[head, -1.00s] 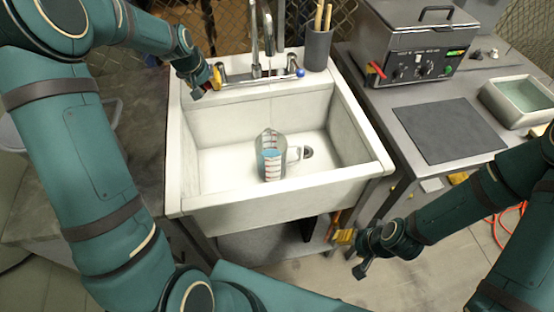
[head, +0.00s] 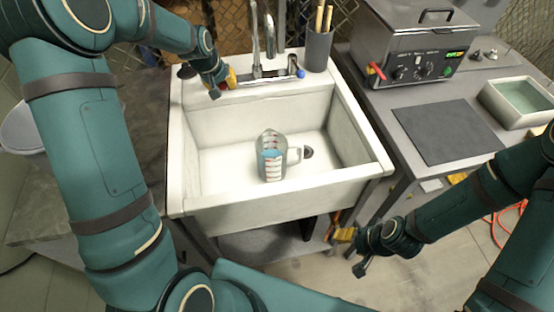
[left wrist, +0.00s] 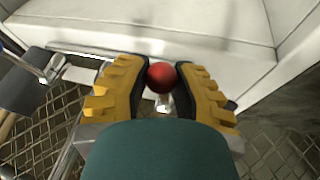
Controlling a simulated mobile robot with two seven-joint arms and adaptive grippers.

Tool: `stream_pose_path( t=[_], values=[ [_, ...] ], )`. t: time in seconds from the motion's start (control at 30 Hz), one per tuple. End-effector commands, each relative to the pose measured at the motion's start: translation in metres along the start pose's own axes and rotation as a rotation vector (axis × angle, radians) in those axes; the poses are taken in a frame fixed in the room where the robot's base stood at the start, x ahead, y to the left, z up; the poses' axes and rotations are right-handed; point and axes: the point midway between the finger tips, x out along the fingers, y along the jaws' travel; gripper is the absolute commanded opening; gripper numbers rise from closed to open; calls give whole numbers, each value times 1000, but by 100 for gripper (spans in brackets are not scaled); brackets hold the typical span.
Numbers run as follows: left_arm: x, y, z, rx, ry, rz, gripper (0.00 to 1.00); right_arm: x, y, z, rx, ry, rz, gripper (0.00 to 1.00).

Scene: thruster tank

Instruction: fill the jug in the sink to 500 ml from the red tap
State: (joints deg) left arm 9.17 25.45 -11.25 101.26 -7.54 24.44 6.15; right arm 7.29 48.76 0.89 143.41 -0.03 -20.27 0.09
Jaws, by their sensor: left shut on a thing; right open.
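The clear measuring jug (head: 272,160) stands upright in the white sink (head: 210,207), below the spout (head: 256,70). It has red scale marks and a blue level, with the handle to the right; the exact reading is too small to tell. My left gripper (head: 231,79) is at the left end of the tap bar, shut on the red tap knob (left wrist: 160,77), which shows between its yellow fingers (left wrist: 161,85) in the left wrist view. A blue knob (head: 300,73) sits at the bar's right end. My right gripper (head: 347,246) is open and empty, right of the sink's front.
A steel bench right of the sink carries a heated tank (head: 415,45), a dark mat (head: 447,131) and a tray (head: 520,100). A grey holder with wooden handles (head: 318,48) stands behind the sink. The drain (head: 308,152) lies right of the jug.

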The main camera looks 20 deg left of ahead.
Motion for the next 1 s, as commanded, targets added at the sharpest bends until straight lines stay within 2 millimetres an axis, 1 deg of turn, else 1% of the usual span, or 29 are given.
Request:
stream_pose_path(
  t=[0.03,0.3,0.33,0.4,0.67,0.77,0.87,0.97,1.0],
  values=[
    [-2,9,-2,8,7,12,0,0,0,0,0,0,0,47],
    [-2,9,-2,8,5,12,0,0,0,0,0,0,0,47],
    [-2,9,-2,8,4,12,37,0,0,0,0,0,0,47],
    [-1,8,-1,8,4,11,56,0,0,0,0,0,0,47],
    [0,4,0,4,0,6,56,0,0,0,0,0,0,47],
    [-4,4,0,4,1,5,56,0,0,0,0,0,0,47],
    [-15,4,0,4,2,6,56,0,0,0,0,0,0,47],
    [-32,4,-1,4,4,6,56,0,0,0,0,0,0,47],
    [-41,4,-1,5,4,6,56,0,0,0,0,0,0,47]
  ],
)
